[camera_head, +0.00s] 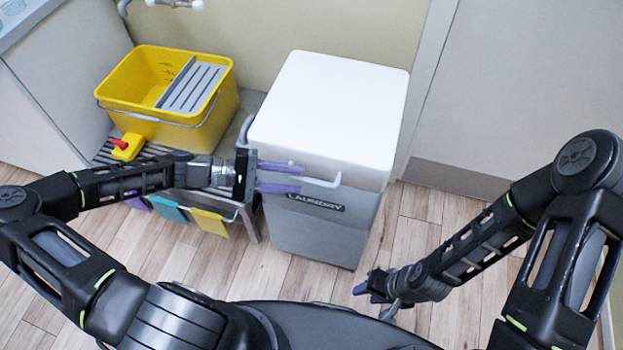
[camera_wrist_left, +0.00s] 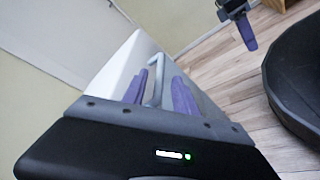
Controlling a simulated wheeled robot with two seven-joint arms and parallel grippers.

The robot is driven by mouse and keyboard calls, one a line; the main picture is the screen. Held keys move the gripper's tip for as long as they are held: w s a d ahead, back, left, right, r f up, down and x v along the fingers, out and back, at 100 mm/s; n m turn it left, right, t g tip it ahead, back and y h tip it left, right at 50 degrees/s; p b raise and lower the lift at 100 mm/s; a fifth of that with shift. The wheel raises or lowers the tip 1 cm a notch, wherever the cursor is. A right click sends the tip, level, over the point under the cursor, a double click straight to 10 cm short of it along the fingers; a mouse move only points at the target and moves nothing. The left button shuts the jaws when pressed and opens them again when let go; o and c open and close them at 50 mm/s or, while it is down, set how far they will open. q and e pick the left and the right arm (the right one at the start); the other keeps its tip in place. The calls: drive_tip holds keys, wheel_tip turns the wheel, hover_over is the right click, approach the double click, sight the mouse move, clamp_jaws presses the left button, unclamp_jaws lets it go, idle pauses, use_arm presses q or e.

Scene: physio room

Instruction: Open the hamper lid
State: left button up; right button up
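The laundry hamper has a grey body (camera_head: 312,230) with a dark "LAUNDRY" label and a white lid (camera_head: 335,105) lying shut on top. A pale bar handle (camera_head: 322,182) sticks out from the lid's front edge. It also shows in the left wrist view (camera_wrist_left: 157,72). My left gripper (camera_head: 292,179) is at the hamper's front left. Its purple fingers are apart, with the handle's near end between them; contact is not clear. They also show in the left wrist view (camera_wrist_left: 158,92). My right gripper (camera_head: 362,288) hangs low, right of the hamper, apart from it; its finger gap is unclear.
A yellow mop bucket (camera_head: 205,121) with a grey wringer stands on a slatted rack (camera_head: 165,178) left of the hamper. Coloured cloths (camera_head: 210,221) hang from the rack's front. A wall is behind the hamper. Wooden floor (camera_head: 415,225) is clear to its right.

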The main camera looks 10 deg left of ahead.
sight(303, 181)
use_arm(q)
drive_tip(key=x, duration=0.5)
clamp_jaws()
idle(0.3)
idle(1.0)
